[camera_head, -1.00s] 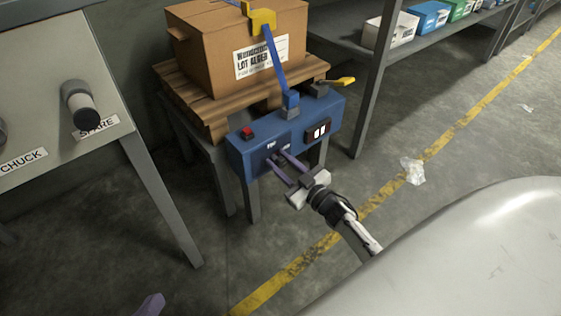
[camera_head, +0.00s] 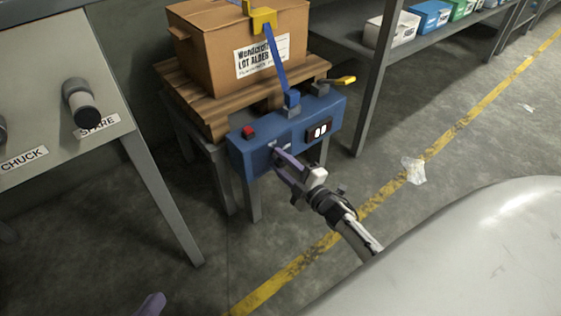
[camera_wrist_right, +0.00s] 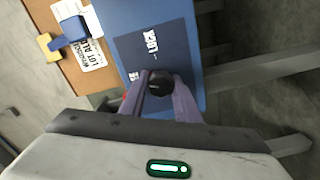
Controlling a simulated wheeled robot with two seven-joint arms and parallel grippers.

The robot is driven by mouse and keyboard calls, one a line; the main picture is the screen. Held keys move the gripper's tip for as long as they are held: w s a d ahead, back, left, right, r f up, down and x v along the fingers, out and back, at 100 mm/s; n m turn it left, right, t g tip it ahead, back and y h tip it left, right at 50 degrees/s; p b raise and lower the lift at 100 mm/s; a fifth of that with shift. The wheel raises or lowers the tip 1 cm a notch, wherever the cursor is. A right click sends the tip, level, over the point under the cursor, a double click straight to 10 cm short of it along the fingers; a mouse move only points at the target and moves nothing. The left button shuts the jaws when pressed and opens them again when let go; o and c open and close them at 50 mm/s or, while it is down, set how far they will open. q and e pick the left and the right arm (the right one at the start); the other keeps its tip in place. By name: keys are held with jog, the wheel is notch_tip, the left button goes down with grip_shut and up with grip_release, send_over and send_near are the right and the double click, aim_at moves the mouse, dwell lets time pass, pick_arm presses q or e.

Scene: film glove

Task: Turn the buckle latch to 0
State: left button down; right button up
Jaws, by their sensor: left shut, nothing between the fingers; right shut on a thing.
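The blue buckle box (camera_head: 240,157) is fixed at the front of the pallet stand. On its front is a dark round latch knob (camera_wrist_right: 159,84), beside a dark label plate (camera_wrist_right: 150,45) that reads LOCK; a second word is partly hidden by a finger. My right gripper (camera_head: 279,154) is shut on this knob, one purple finger on each side. In the head view the gripper hides the knob. My left gripper (camera_head: 151,304) shows only as a purple tip at the bottom edge, shut and empty, away from the box.
The box also has a red button (camera_head: 248,132) and a black display (camera_head: 318,129) with two white marks. A blue strap (camera_head: 275,62) runs up over a cardboard carton (camera_head: 207,58). A grey panel (camera_head: 45,70) stands left, shelving (camera_head: 378,75) right.

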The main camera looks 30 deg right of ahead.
jog(key=shift+f+n, duration=0.15)
jog(key=shift+n, duration=2.15)
pick_arm(q)
jog(key=shift+r, duration=0.1)
pick_arm(e)
jog(key=shift+s, duration=0.1)
jog(key=o, duration=1)
jog(key=shift+o, duration=0.2)
jog(key=shift+s, duration=0.45)
pick_arm(q)
jog(key=a+f+p, duration=0.1)
jog(key=f+g+y+p, duration=0.1)
jog(key=p, duration=0.1)
jog(key=shift+s+a+f, duration=0.15)
jog(key=shift+a+f, duration=0.2)
jog(key=shift+f, duration=0.05)
pick_arm(e)
jog(key=s, duration=0.9)
jog(key=shift+s+d, duration=0.15)
jog(key=shift+d, duration=0.25)
